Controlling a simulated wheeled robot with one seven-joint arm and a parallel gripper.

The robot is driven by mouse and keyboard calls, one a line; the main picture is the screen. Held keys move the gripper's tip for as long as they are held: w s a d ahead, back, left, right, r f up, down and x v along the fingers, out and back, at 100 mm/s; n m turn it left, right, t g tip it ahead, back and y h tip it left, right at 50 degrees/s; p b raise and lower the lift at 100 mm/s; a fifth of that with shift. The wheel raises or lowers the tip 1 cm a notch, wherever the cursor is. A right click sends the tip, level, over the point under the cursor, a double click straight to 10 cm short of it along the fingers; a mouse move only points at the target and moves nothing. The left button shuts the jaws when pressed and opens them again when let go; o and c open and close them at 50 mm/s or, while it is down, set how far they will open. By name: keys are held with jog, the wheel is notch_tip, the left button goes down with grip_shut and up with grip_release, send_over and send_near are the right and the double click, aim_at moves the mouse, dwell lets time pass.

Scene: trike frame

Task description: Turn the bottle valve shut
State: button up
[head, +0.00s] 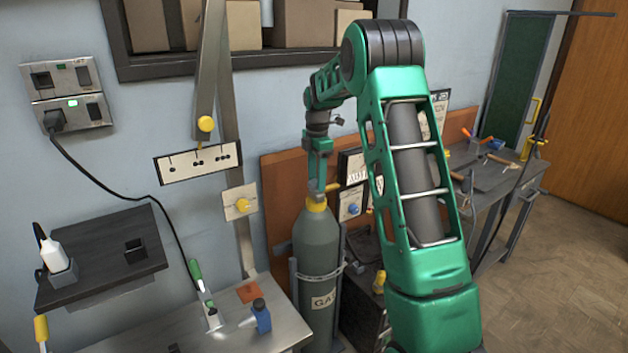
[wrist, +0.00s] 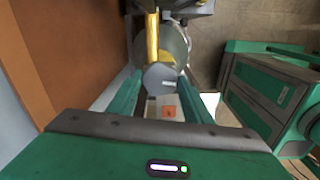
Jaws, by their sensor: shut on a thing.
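The grey-green gas bottle (head: 318,262) stands upright in a holder against the wall panel, with a yellow collar (head: 316,205) at its top. My gripper (head: 318,188) points down at the bottle's top from above. In the wrist view, the round grey valve knob (wrist: 160,76) with a pale mark lies between the two fingers of my gripper (wrist: 160,84), which are shut on it. A yellow bar (wrist: 152,38) runs from beside the knob toward the top of that view. In the head view the knob is hidden by the gripper.
A metal bench (head: 262,333) with a blue item (head: 261,316) and a green-handled tool (head: 196,270) is left of the bottle. A dark shelf (head: 100,252) hangs further left. A workbench (head: 490,175) with tools stands at the right; the floor (head: 570,270) there is clear.

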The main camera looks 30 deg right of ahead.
jog(key=m, duration=0.4)
jog(key=shift+w+r, duration=0.15)
jog(key=m, duration=0.9)
jog(key=shift+m, duration=0.3)
jog(key=m, duration=1.2)
jog(key=shift+m, duration=0.3)
jog(key=m, duration=0.5)
jog(key=shift+a+m, duration=0.1)
jog(key=shift+m, duration=1.3)
jog(key=shift+w+a, duration=0.1)
